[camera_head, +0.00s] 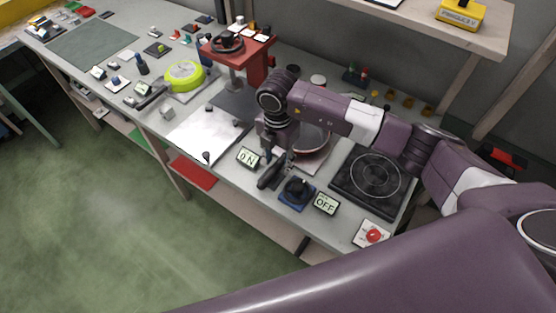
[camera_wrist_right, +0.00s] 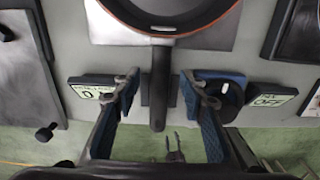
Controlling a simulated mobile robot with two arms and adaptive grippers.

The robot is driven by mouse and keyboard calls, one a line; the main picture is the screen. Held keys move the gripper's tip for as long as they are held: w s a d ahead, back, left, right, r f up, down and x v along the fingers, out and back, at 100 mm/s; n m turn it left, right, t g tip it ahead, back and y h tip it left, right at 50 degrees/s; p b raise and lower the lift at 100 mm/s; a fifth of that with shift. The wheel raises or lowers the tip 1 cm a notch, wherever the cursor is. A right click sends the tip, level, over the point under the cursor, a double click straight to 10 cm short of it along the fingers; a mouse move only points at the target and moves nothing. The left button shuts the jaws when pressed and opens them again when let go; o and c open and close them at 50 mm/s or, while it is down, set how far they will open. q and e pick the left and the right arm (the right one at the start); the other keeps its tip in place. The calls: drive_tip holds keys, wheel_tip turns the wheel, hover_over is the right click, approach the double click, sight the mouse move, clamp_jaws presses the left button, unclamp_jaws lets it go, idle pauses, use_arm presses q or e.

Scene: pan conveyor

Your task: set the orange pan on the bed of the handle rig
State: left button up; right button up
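The orange pan (camera_wrist_right: 165,18) has an orange rim and a dark inside. It sits on a pale square plate (camera_wrist_right: 110,25), and its dark handle (camera_wrist_right: 160,85) points toward the bench's front edge. In the head view my right arm partly hides the pan (camera_head: 311,139). My right gripper (camera_wrist_right: 160,82) is open, with one finger on each side of the handle and gaps visible; it also shows in the head view (camera_head: 276,161). A red stand with a handwheel (camera_head: 238,48) over a dark flat bed (camera_head: 236,106) looks like the handle rig. My left gripper is out of view.
An OFF sign (camera_head: 326,203), black hotplate (camera_head: 368,179) and red button (camera_head: 373,236) lie to the right. A pale sheet (camera_head: 205,135) and a lime-green ring (camera_head: 184,75) lie left.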

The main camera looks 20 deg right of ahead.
drive_tip(key=shift+r, duration=0.1)
wheel_tip(320, 180, up, 12)
idle(0.5)
